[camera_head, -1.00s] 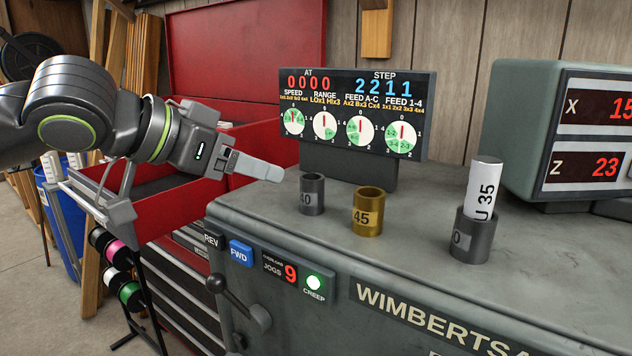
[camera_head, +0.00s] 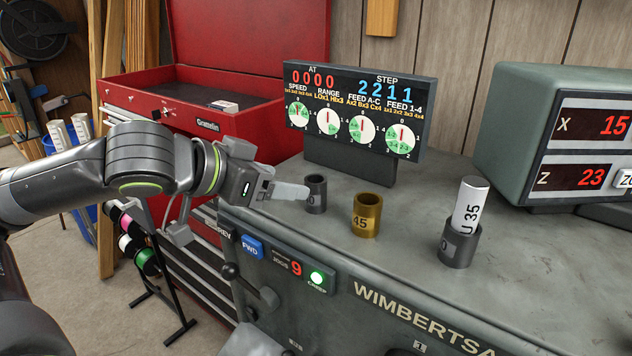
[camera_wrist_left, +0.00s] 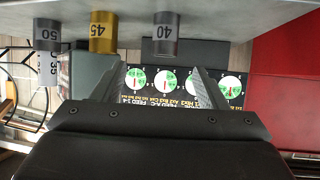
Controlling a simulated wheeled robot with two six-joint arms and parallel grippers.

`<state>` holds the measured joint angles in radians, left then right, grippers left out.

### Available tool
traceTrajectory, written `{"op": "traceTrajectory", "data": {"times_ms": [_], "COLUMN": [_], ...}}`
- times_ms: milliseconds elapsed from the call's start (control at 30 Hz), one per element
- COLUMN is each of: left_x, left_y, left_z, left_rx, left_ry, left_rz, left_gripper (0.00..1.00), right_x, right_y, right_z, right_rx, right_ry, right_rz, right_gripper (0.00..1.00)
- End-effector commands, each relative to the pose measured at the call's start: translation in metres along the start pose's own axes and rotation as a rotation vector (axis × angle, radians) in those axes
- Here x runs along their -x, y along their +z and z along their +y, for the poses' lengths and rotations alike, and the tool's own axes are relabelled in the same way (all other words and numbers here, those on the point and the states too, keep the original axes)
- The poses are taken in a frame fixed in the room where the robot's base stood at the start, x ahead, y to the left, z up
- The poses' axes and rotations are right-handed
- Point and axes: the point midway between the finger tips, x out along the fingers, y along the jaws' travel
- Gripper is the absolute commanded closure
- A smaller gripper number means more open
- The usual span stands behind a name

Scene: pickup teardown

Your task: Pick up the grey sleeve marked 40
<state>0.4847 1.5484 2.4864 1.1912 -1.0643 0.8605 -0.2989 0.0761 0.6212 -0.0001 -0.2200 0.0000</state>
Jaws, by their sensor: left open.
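The grey sleeve marked 40 (camera_head: 316,196) stands upright on the machine top, near its left end. Its label is partly cut off from sight in the head view; the 40 reads clearly on the sleeve in the left wrist view (camera_wrist_left: 165,38), where it hangs upside down at the top centre. My left gripper (camera_head: 296,191) is open and empty, its finger ending close to the sleeve's left side in the head view. In the left wrist view the two fingers (camera_wrist_left: 157,84) stand apart, with the sleeve above the gap between them. Contact cannot be told.
A brass sleeve marked 45 (camera_head: 366,216) stands to the right. Further right a grey sleeve (camera_head: 460,247), marked 50 in the wrist view, holds a white rod (camera_head: 469,203). A dial display (camera_head: 352,115) stands behind. A red tool chest (camera_head: 150,105) is at left.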

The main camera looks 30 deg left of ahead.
Motion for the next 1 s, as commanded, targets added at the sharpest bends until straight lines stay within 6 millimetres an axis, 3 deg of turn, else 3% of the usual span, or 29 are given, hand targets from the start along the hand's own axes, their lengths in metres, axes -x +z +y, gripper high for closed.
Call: {"op": "traceTrajectory", "data": {"times_ms": [500,1000], "left_x": [-0.019,-0.053], "left_y": [-0.002,-0.001], "left_z": [0.002,0.001], "left_rx": [0.006,0.007], "left_ry": [0.003,0.003], "left_rz": [-0.002,0.0], "left_gripper": [0.33,0.33], "right_x": [0.024,0.029], "right_y": [-0.001,-0.001], "right_z": [0.006,0.007], "right_rx": [0.002,0.002], "right_ry": [0.005,0.005], "right_rz": [-0.003,-0.003], "right_gripper": [0.64,0.64]}}
